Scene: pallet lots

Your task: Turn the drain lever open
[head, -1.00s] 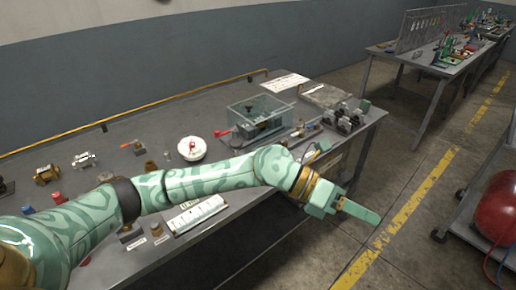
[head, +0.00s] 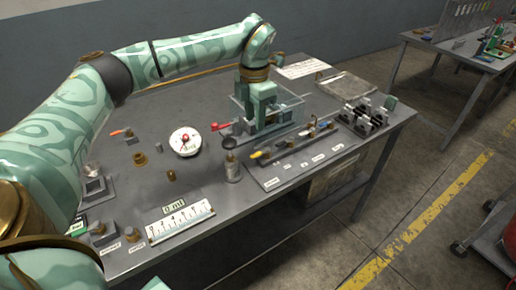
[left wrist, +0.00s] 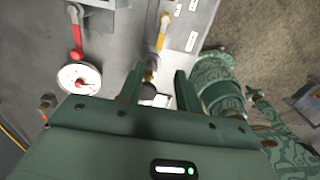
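I cannot read which handle is marked as the drain. In the head view, a yellow-handled lever (head: 259,154) lies on a labelled panel (head: 275,172), and a red-handled lever (head: 221,126) sits just left of the clear box. The left wrist view also shows the red lever (left wrist: 76,38) and the yellow lever (left wrist: 162,32). My right gripper is not identifiable in view.
A clear-walled box (head: 290,108) stands behind the panel. A black-knobbed post (head: 231,165) and a white round gauge (head: 185,141) stand to the left. A white ruled scale (head: 180,218) lies near the front edge.

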